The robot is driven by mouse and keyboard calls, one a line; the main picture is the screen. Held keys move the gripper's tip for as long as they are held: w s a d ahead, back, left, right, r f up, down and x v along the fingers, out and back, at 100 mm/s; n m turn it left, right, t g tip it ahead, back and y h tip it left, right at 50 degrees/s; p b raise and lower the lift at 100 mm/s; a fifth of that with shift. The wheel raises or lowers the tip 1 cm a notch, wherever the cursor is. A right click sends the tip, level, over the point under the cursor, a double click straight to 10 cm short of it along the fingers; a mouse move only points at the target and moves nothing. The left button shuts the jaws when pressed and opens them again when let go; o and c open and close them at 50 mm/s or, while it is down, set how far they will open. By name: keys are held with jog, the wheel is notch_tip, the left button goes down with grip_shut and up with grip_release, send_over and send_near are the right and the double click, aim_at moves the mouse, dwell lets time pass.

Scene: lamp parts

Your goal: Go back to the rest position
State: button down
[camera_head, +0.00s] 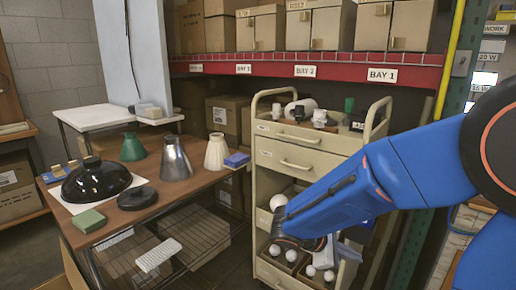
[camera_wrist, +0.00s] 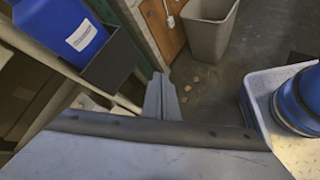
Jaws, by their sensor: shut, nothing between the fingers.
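My gripper (camera_head: 327,252) hangs at the end of my blue arm, low in front of the cream drawer cart (camera_head: 300,152). Its fingers are partly hidden by the wrist in the head view. In the wrist view the gripper (camera_wrist: 162,97) shows its fingers together, with nothing between them. Lamp parts stand on the wooden table at left: a black dome shade (camera_head: 95,180), a green cone shade (camera_head: 132,148), a metallic cone shade (camera_head: 175,160), a cream cone shade (camera_head: 216,152) and a dark round disc (camera_head: 137,197).
White bulbs (camera_head: 292,255) lie in the cart's lower open compartments close to my gripper. The wooden table (camera_head: 180,190) is at left, and shelving with a red beam (camera_head: 340,70) and boxes is behind. In the wrist view a grey bin (camera_wrist: 208,30) stands on open floor.

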jog(key=s+r+m+t+y, duration=0.1)
jog(key=s+r+m+y, duration=0.1)
jog(key=s, duration=0.4)
jog(key=s+d+r+m+t+y, duration=0.1)
jog(key=s+r+m+y, duration=0.1)
jog(key=s+m+y, duration=0.3)
jog(key=s+r+m+y, duration=0.3)
jog(key=s+m, duration=0.3)
jog(key=s, duration=0.2)
jog(key=shift+s+d+m+t+y, duration=0.15)
jog(key=shift+m+t+y, duration=0.25)
jog(key=shift+r, duration=0.1)
